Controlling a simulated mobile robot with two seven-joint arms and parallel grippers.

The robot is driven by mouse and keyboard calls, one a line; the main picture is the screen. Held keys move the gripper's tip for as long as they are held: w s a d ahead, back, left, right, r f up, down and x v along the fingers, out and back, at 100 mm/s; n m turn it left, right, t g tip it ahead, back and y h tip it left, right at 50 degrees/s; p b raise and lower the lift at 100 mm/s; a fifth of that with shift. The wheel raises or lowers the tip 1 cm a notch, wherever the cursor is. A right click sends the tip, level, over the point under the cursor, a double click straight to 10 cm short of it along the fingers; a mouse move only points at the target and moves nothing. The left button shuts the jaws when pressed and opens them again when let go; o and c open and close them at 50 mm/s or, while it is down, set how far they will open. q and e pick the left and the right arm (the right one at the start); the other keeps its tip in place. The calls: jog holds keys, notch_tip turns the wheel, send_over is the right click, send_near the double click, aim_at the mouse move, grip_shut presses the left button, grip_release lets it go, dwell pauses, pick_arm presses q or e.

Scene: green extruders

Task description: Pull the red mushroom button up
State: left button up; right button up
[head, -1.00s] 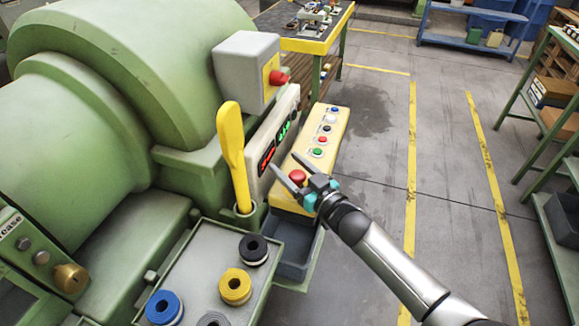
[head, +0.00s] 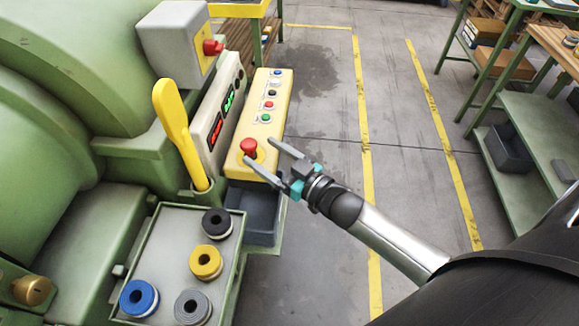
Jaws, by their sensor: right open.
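The red mushroom button (head: 249,147) stands at the near end of the yellow control box (head: 273,100), on the side of the green machine. My right gripper (head: 258,154) is open, with its two grey fingers pointing left towards the button. The fingertips lie close to the button, one on its far side and one on its near side. I cannot tell whether they touch it. The gripper holds nothing that I can see. My left gripper is not in view.
A yellow lever (head: 177,125) stands left of the box. A grey bin (head: 252,211) sits just below it. A tray (head: 226,282) with several coloured rolls is at the front. A grey box with a red knob (head: 212,47) is above. Open floor lies to the right.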

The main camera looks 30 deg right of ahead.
jog(key=v, duration=0.6)
jog(key=shift+s+d, duration=0.15)
jog(key=shift+s, duration=0.2)
jog(key=s+d+f+m+g+h+b, duration=0.1)
jog(key=s+d+f+g+h, duration=0.15)
jog(key=f, duration=0.65)
jog(key=s+d+f+m+g+h, duration=0.15)
jog(key=s+f, duration=0.25)
jog(key=f, duration=0.6)
jog(key=s+d+f+g+h+b, duration=0.1)
jog(key=s+f+g+h, duration=0.15)
jog(key=f, duration=0.65)
jog(key=s+a+f+g, duration=0.2)
jog(key=s+f, duration=0.3)
jog(key=s, duration=0.3)
jog(key=s+a+f+g, duration=0.1)
jog(key=s+f+g, duration=0.3)
jog(key=s, duration=0.5)
jog(key=s+a+f+g+b, duration=0.1)
jog(key=s+a+f+g, duration=0.1)
jog(key=s+f, duration=0.5)
jog(key=shift+s+a+f+g, duration=0.4)
jog(key=shift+s+g, duration=0.15)
jog(key=shift+s, duration=0.3)
